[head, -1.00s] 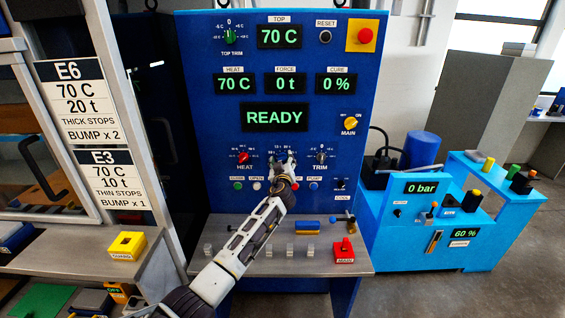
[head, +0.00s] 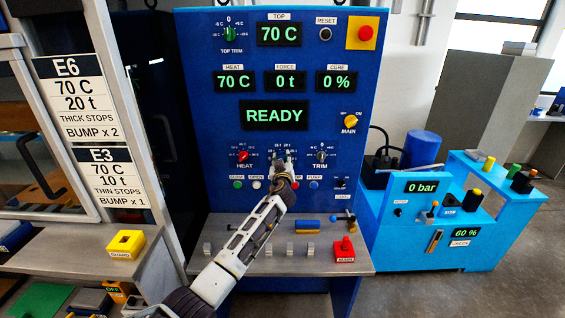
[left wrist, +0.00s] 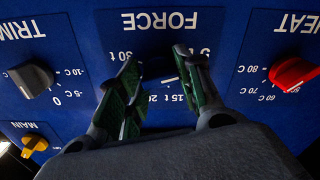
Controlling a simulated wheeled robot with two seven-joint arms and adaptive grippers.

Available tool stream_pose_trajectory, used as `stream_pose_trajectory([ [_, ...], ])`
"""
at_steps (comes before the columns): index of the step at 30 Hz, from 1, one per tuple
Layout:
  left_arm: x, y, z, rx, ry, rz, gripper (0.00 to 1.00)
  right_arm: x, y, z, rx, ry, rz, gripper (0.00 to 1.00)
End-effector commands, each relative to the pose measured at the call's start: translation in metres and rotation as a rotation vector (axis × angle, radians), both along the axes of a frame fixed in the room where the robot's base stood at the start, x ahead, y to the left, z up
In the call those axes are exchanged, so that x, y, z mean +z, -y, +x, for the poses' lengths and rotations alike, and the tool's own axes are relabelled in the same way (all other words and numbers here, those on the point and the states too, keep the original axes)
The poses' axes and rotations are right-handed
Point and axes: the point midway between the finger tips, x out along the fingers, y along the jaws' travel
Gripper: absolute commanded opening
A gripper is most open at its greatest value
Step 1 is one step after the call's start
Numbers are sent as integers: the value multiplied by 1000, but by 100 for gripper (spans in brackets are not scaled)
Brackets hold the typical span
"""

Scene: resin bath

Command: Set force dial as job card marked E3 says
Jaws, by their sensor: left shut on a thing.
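The job card E3 (head: 108,178) hangs below the E6 card on the left and reads 70 C, 10 t, thin stops, bump x 1. My left gripper (head: 284,158) is at the force dial on the blue press panel, between the heat and trim dials. In the left wrist view, which is upside down, its green-lined fingers (left wrist: 162,92) straddle the force dial (left wrist: 168,80) and are shut on it. The knob is mostly hidden; a pale line shows between the fingers, but I cannot tell its exact setting. My right gripper is not in view.
The heat dial (head: 243,156) and trim dial (head: 321,157) flank the force dial closely. Buttons sit just below. The force display (head: 285,82) reads 0 t and the status display (head: 274,115) reads READY. A grey shelf (head: 225,262) juts out under the panel.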

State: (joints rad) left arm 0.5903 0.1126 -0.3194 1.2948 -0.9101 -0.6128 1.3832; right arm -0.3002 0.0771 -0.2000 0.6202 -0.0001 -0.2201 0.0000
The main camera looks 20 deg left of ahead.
Motion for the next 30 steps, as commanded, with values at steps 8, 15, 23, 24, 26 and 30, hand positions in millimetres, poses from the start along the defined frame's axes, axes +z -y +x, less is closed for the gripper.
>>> stream_pose_trajectory([
  [8, -2, 0, 0, 0, -40, 140, 12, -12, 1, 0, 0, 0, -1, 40],
  [15, -2, -1, 0, 1, -81, 281, 12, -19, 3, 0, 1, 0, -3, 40],
  [23, -1, -1, 0, 1, -126, 436, 12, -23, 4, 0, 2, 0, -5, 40],
  [24, -1, -1, 0, 1, -133, 458, 12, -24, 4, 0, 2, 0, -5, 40],
  [26, -1, -1, 0, 1, -143, 492, 12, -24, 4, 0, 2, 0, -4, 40],
  [30, -1, -1, 0, 2, -162, 557, 12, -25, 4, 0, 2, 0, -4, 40],
])
